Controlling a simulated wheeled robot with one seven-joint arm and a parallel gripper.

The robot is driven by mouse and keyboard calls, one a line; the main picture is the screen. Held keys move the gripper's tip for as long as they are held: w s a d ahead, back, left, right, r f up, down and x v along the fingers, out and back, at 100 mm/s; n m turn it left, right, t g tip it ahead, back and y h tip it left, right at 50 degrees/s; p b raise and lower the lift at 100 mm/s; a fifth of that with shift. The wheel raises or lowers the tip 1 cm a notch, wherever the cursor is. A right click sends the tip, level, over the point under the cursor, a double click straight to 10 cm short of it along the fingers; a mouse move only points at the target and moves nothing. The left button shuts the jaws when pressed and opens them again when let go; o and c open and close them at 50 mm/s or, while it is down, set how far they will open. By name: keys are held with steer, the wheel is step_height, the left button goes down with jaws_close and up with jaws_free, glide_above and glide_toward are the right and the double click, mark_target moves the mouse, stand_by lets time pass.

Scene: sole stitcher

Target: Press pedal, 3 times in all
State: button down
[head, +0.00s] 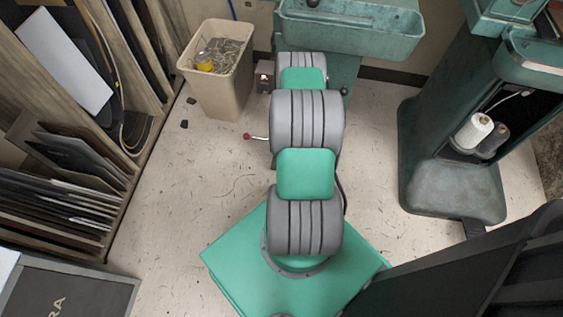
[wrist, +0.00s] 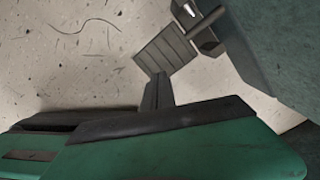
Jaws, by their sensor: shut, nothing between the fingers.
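The pedal (wrist: 166,50) is a grey ribbed plate in the upper middle of the wrist view, joined to a metal rod and bracket at its upper right. My gripper (wrist: 158,78) is shut and empty, its dark fingers pointing up the picture from the green and black gripper body. The fingertips overlap the pedal's lower edge in the picture. I cannot tell whether they touch it or hover above it. In the head view my own grey and green arm covers this spot, so the pedal and my gripper are hidden there.
The teal machine column (wrist: 275,45) stands right of the pedal. In the head view, a beige bin (head: 222,85) stands left of my arm, a red-knobbed lever (head: 247,136) sticks out beside it, and a teal machine with thread spools (head: 474,130) stands right. Pale floor is open between.

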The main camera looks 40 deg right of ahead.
steer(key=f+b, duration=0.1)
steer(key=f, duration=0.1)
steer(key=f+b, duration=0.4)
steer(key=f, duration=0.1)
steer(key=shift+w, duration=0.35)
